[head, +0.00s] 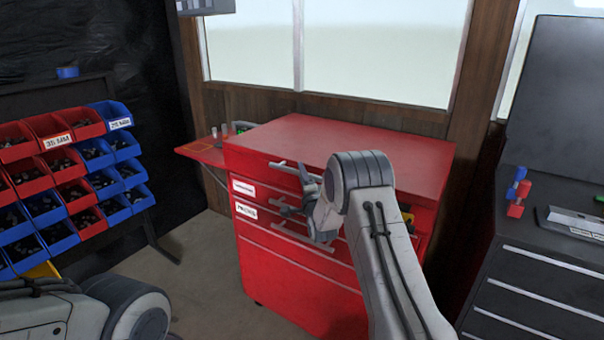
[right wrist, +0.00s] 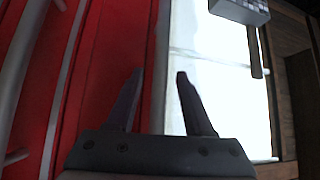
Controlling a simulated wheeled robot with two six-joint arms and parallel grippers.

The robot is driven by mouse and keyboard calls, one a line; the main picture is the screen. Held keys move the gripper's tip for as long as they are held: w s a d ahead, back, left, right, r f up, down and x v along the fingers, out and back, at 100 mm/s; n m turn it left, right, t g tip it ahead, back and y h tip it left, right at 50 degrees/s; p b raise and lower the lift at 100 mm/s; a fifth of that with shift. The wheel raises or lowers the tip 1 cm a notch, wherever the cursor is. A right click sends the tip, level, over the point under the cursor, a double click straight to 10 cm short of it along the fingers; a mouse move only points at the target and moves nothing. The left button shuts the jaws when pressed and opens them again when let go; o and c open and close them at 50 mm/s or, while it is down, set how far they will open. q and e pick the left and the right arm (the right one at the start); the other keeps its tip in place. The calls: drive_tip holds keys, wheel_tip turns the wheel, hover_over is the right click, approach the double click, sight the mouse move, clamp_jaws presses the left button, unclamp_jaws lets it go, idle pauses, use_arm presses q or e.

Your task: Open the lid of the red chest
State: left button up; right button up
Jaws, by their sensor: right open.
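The red chest (head: 290,280) stands in the middle of the head view, with drawers and long grey handles on its front. Its flat red lid (head: 340,140) is down. My right gripper (head: 297,195) is in front of the upper drawers, left of my wrist, which hides part of the chest front. The red chest front (right wrist: 105,60) fills the left of that view, with grey handles. Whether a finger touches the chest cannot be told. My left gripper is out of view.
A rack of red and blue bins (head: 70,170) stands at the left. A dark drawer cabinet (head: 540,270) stands close on the right, with red and blue items (head: 518,195) on top. A window (head: 370,50) is behind the chest. Bare floor (head: 205,265) shows left of it.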

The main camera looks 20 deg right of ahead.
drive_tip(key=shift+w, duration=0.3)
clamp_jaws()
idle(1.3)
